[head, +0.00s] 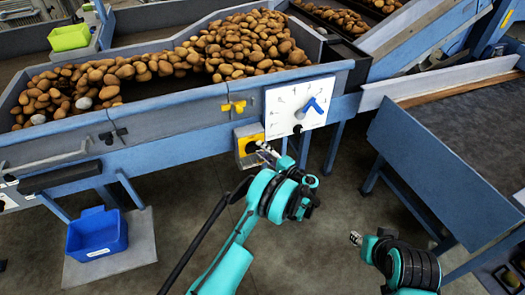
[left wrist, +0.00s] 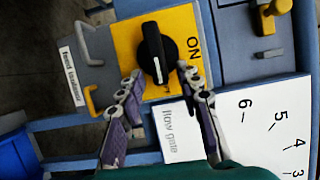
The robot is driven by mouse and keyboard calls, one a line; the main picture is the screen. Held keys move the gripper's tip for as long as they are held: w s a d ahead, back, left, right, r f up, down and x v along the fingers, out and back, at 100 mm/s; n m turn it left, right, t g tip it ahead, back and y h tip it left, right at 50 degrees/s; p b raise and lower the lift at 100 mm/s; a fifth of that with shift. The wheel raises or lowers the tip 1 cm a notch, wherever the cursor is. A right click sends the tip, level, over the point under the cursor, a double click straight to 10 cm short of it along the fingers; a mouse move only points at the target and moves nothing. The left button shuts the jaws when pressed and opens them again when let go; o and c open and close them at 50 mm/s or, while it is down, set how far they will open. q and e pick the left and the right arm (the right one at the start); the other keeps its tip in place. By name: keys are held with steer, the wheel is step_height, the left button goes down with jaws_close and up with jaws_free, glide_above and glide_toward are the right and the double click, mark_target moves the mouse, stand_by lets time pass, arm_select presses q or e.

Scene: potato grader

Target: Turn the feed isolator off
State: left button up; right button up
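The feed isolator is a yellow plate (head: 241,157) on the blue frame below the potato trough. Its black knob (left wrist: 156,52) shows in the left wrist view, with the bar upright in that picture and "ON" printed to its right. My left gripper (head: 262,152) is at the isolator; in the left wrist view its fingers (left wrist: 160,72) are apart, one on each side of the knob's lower end. I cannot tell whether they touch it. My right gripper (head: 355,238) is low at the right, away from the panel; its finger opening is too small to tell.
A white dial plate (head: 283,118) with a blue pointer (head: 313,105) is right of the isolator. A yellow handle (head: 234,107) is above it. The trough holds many potatoes (head: 250,45). A blue bin (head: 97,235) stands at lower left, and a dark-topped table (head: 450,160) at right.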

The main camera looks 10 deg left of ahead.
arm_select(q)
steer(key=v, duration=1.2)
stand_by(0.4)
steer(key=a+r+g+h, duration=0.25)
steer(key=a+r, duration=0.35)
steer(key=r, duration=0.3)
steer(key=s+a+r+n+h, duration=0.2)
steer(key=s+a+r+h, duration=0.35)
steer(key=s, duration=0.25)
steer(key=s+d+r+n+h, duration=0.1)
steer(key=s+n+h, duration=0.3)
steer(key=s, duration=1.9)
steer(key=h, duration=0.3)
steer(key=shift+s+d+n, duration=0.25)
steer(key=shift+s+n, duration=0.15)
